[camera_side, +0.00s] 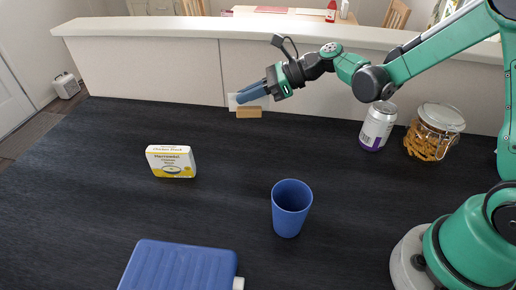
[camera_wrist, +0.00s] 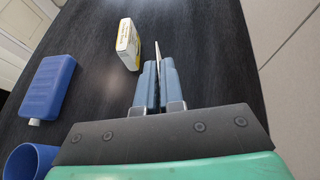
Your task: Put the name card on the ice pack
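The name card (camera_side: 233,102) is a small white card with a light wooden base (camera_side: 249,112), near the back edge of the dark worktop in the side view. My gripper (camera_side: 240,98) reaches it from the right; its blue fingers cover part of the card. In the wrist view the card (camera_wrist: 157,50) shows as a thin pale edge between the fingertips of my gripper (camera_wrist: 158,68), which are close together on it. I cannot tell whether its base touches the worktop. The ice pack (camera_side: 180,268) is a flat blue slab with a white cap, lying at the front; it also shows in the wrist view (camera_wrist: 48,86).
A blue cup (camera_side: 291,210) stands mid-worktop, right of the ice pack. A yellow-and-white box (camera_side: 171,162) stands at left centre. A can (camera_side: 377,127) and a glass jar (camera_side: 433,132) stand at back right. A low wall (camera_side: 160,70) runs behind.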

